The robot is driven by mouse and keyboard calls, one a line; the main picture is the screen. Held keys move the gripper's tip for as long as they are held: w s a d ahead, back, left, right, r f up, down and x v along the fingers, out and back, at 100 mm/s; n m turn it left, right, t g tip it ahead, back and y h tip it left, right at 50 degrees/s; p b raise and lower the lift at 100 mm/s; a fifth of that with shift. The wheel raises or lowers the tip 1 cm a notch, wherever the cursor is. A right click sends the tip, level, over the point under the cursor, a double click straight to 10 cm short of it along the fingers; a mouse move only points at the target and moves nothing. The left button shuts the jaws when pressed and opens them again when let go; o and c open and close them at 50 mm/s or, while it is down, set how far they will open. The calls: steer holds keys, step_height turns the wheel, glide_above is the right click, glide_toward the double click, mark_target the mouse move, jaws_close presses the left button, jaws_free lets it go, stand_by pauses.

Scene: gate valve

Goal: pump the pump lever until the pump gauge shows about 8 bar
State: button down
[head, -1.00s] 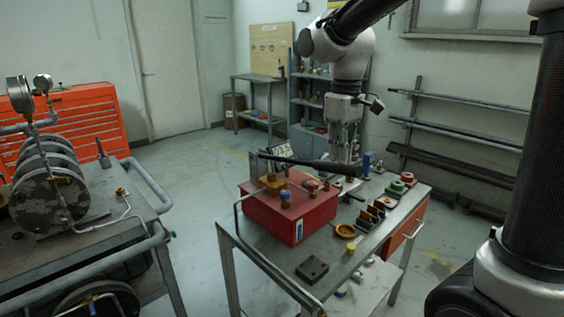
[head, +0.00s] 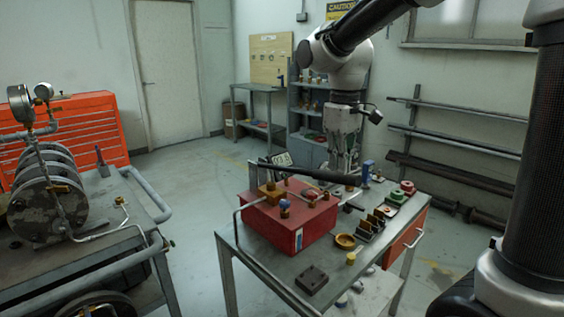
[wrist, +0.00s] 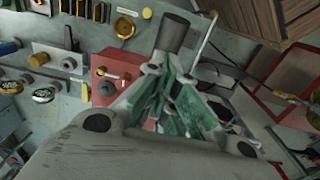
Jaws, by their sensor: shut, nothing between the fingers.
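The pump is a red box (head: 300,233) on the grey workbench, with brass fittings on top. Its black pump lever (head: 306,174) runs right from an upright at the box's left and slopes slightly down. My gripper (head: 346,170) points down at the lever's right end, its fingers shut and empty. The lever hides the fingertips in the head view. In the wrist view the lever's dark round end (wrist: 174,32) lies just beyond the closed fingers (wrist: 165,85); I cannot tell whether they touch. A small display (head: 282,158) stands behind the lever; its digits are too small to read surely.
The workbench (head: 262,268) also holds a dark block (head: 312,279), a brass dish (head: 345,241), upright plates and green-topped parts to the right. A cart (head: 85,257) with a gauge-topped metal assembly stands at the left. Floor between them is clear.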

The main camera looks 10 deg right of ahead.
stand_by(0.3)
step_height(320, 180, down, 13)
stand_by(0.7)
steer(key=shift+r, duration=0.15)
step_height(320, 180, up, 13)
steer(key=shift+f, duration=0.25)
stand_by(0.4)
